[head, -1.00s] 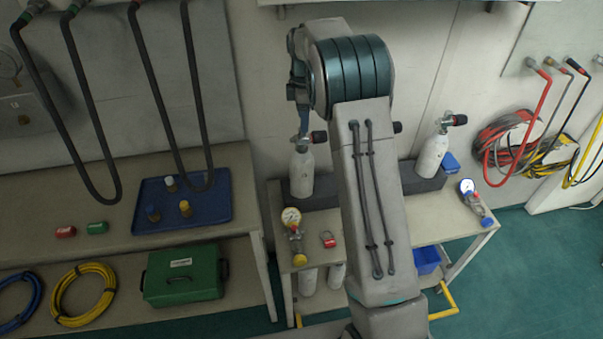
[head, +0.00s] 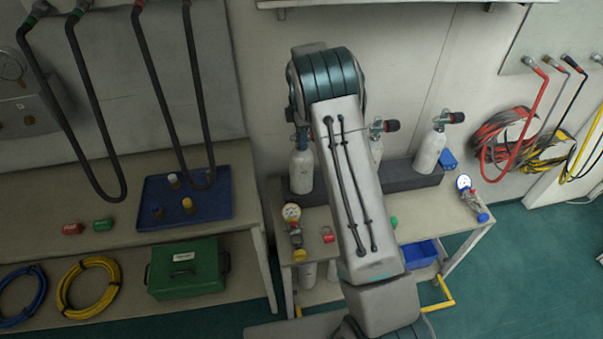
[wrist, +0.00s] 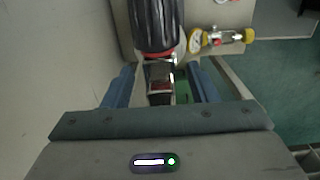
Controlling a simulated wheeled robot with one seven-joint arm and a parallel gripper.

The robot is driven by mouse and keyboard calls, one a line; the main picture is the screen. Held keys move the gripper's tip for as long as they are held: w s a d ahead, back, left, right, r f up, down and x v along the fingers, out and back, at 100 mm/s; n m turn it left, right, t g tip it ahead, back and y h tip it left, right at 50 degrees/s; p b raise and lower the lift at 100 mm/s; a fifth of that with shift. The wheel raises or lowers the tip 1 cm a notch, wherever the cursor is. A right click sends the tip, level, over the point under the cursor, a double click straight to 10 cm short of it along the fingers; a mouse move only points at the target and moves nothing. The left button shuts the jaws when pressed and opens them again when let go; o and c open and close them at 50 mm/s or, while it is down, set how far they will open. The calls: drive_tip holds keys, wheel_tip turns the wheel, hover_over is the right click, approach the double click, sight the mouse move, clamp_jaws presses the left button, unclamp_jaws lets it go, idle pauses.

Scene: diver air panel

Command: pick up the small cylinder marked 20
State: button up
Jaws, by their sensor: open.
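Small white cylinders with valves stand on the metal trolley. One is at the left (head: 302,172), one is partly behind my arm (head: 376,150), and one is at the right (head: 432,152). I cannot read the number 20 on any of them. My gripper (head: 302,140) is at the top of the left cylinder, mostly hidden behind my arm. In the wrist view my gripper (wrist: 160,82) is open. Its blue fingers stand either side of a silver valve (wrist: 161,72) with a black handwheel (wrist: 155,25), with gaps showing.
A gauge regulator (head: 293,222) and a red tag (head: 327,234) lie on the trolley front. Another gauge (head: 471,196) is at its right end. The wall is close behind the cylinders. A bench with a blue tray (head: 160,220) stands left.

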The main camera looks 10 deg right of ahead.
clamp_jaws()
idle(1.2)
drive_tip(key=shift+w+r, duration=0.1)
drive_tip(key=shift+r, duration=0.05)
